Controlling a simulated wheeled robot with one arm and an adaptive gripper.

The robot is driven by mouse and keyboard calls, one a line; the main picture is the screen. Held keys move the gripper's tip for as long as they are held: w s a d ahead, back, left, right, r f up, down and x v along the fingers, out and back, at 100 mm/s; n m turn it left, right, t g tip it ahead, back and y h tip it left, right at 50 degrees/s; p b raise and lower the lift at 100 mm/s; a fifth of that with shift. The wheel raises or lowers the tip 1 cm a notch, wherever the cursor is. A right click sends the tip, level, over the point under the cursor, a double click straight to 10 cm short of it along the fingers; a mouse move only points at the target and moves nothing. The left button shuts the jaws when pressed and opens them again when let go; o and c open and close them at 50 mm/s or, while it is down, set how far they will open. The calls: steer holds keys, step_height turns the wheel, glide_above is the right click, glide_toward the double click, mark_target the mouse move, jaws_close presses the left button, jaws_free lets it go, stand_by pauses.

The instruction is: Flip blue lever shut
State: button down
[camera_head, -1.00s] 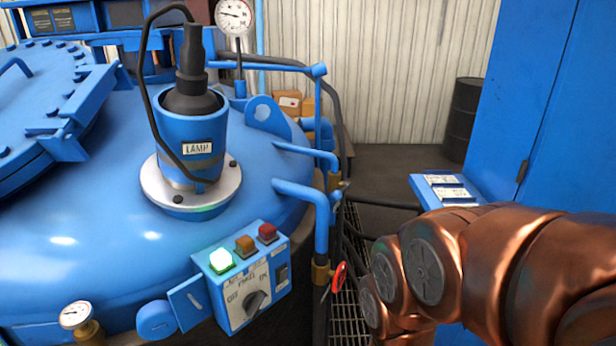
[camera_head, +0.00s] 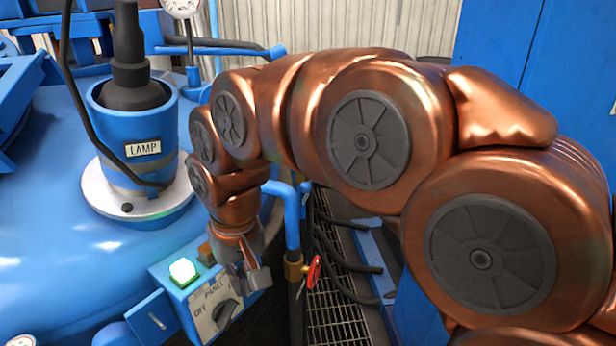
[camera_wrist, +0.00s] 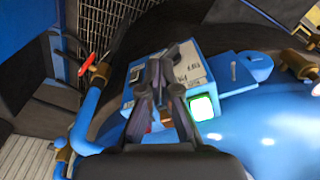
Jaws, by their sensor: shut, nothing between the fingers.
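I cannot clearly make out a separate blue lever in either view. A blue pipe (camera_head: 292,222) ends in a brass valve (camera_head: 293,268) with a red handle (camera_head: 314,271), just right of the control panel. In the wrist view the red handle (camera_wrist: 87,63) is at upper left, and a second brass valve (camera_wrist: 61,155) is at lower left. My gripper (camera_head: 256,282) is shut and empty at the right end of the panel (camera_head: 198,315). In the wrist view my gripper (camera_wrist: 161,75) covers part of the panel; contact cannot be told.
The panel carries a lit green button (camera_head: 184,271) and a black knob (camera_head: 226,313). A floor grating (camera_head: 335,310) and dark hoses lie right of the valve. A blue cabinet (camera_head: 500,40) stands behind.

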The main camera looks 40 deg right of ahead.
steer(key=w+d+r+m+t, duration=0.25)
steer(key=w+d+r, duration=0.25)
steer(key=w+d, duration=0.3)
steer(key=w+d+r+m+t+h+b, duration=0.15)
steer(key=d+m, duration=0.25)
steer(key=d, duration=0.5)
steer(key=w+d+r+m, duration=0.1)
steer(key=d+r+m, duration=0.15)
steer(key=d, duration=0.65)
steer(key=w+d+r+m+b, duration=0.15)
steer(key=d+m, duration=0.25)
steer(key=d, duration=0.4)
steer(key=a+p+x, duration=0.1)
steer(key=p+x, duration=0.3)
steer(key=x, duration=0.8)
steer(key=shift+a+f, duration=0.35)
steer(key=shift+f, duration=0.15)
steer(key=shift+s, duration=0.1)
steer(key=shift+f, duration=0.1)
